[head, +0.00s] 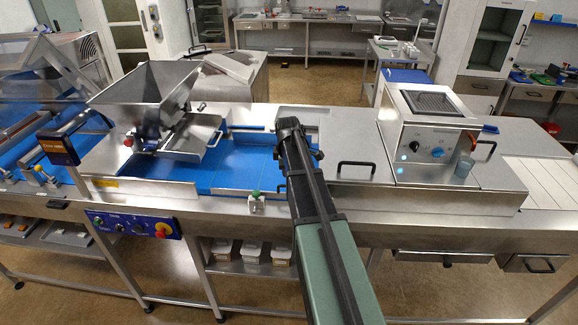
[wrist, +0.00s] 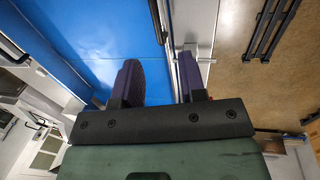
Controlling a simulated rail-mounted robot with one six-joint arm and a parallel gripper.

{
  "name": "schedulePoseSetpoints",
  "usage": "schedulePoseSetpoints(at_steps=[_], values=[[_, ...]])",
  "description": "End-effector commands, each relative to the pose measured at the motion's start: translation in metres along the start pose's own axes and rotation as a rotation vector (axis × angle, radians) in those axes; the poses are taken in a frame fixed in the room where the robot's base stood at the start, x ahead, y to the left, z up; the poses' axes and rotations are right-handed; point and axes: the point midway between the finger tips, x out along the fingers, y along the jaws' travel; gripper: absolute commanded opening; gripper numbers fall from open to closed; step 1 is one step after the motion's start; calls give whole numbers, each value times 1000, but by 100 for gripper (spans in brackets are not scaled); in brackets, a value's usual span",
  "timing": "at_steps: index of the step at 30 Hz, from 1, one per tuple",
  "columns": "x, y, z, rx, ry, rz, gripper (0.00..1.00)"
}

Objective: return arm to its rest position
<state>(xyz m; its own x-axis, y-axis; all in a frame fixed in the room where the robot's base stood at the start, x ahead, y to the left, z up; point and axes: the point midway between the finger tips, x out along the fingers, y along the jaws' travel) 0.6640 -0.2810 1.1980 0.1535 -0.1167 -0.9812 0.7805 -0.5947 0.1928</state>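My arm reaches up from the bottom of the head view, over the front of the steel worktable. Its far end is above the right end of the blue belt (head: 240,168), and the fingers cannot be made out there. In the wrist view my gripper (wrist: 160,78) shows two dark fingers standing apart with nothing between them. Behind the fingers are the blue belt (wrist: 95,35) and a steel edge. My gripper appears clear of the things around it.
A steel hopper (head: 147,97) stands left of my arm. A black handle (head: 356,168) on the steel top lies close right of my arm. Open floor lies behind the table.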

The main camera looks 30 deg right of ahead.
Motion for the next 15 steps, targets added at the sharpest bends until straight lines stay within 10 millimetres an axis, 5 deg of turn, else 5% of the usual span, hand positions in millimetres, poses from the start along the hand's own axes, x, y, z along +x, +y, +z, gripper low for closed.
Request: schedulePoseSetpoints(at_steps=[3,15], values=[[-19,0,0,0,0,0,38],[-16,0,0,0,0,0,38]])
